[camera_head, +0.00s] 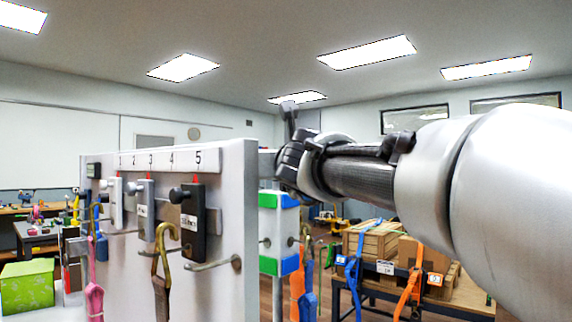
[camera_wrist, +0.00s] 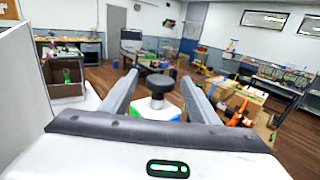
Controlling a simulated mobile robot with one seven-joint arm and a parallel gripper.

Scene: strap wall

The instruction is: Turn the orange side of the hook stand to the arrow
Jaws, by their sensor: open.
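The hook stand (camera_head: 271,232) is a white column with green bands on one face and blue bands on the neighbouring face. It stands just right of the white panel's edge in the head view. No orange face shows, and I cannot make out the arrow. In the wrist view a black round knob (camera_wrist: 159,84) sits on top of the stand, with bits of green and blue below. My gripper (camera_wrist: 160,80) is open, its two grey fingers on either side of the knob with gaps visible.
A white panel (camera_head: 228,225) with numbered hooks and hanging straps stands close on the left. An orange strap (camera_head: 297,288) and a blue strap (camera_head: 309,285) hang beside the stand. A table with wooden crates (camera_head: 368,238) is to the right. A green box (camera_head: 27,286) is far left.

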